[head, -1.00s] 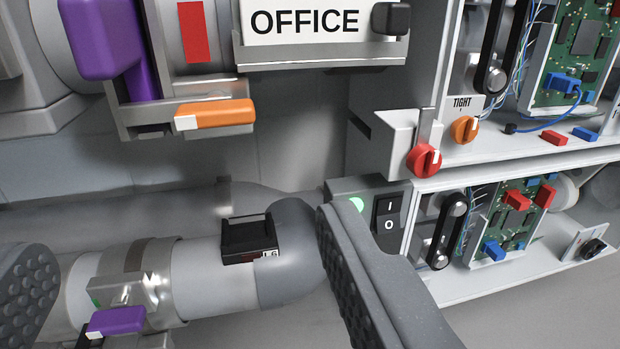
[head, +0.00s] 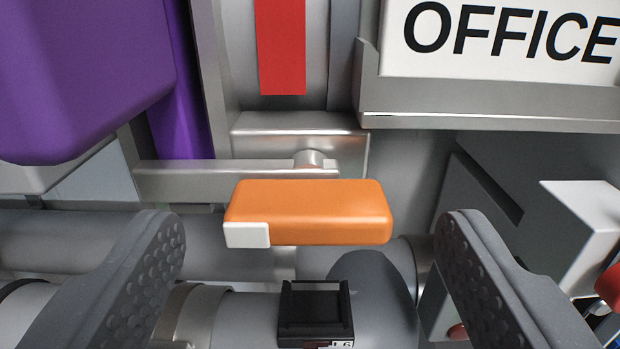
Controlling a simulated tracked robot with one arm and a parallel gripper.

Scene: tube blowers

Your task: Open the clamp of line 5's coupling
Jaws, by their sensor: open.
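An orange handle (head: 310,212) with a white corner block (head: 246,235) lies level in the middle of the head view, in front of a grey metal bar (head: 230,180). My gripper (head: 310,228) is open, with one finger on each side of the handle. Gaps show between both fingers and the handle. I cannot tell how far the fingers reach in depth. No line 5 label is readable, so I cannot tell whether this handle belongs to line 5's coupling.
A big purple part (head: 80,70) is at upper left. A red strip (head: 281,45) and an OFFICE sign (head: 505,40) are above. Below is a pipe with a black box (head: 316,305), its small tag seeming to read L6. A white block (head: 590,225) and red knob (head: 610,285) are right.

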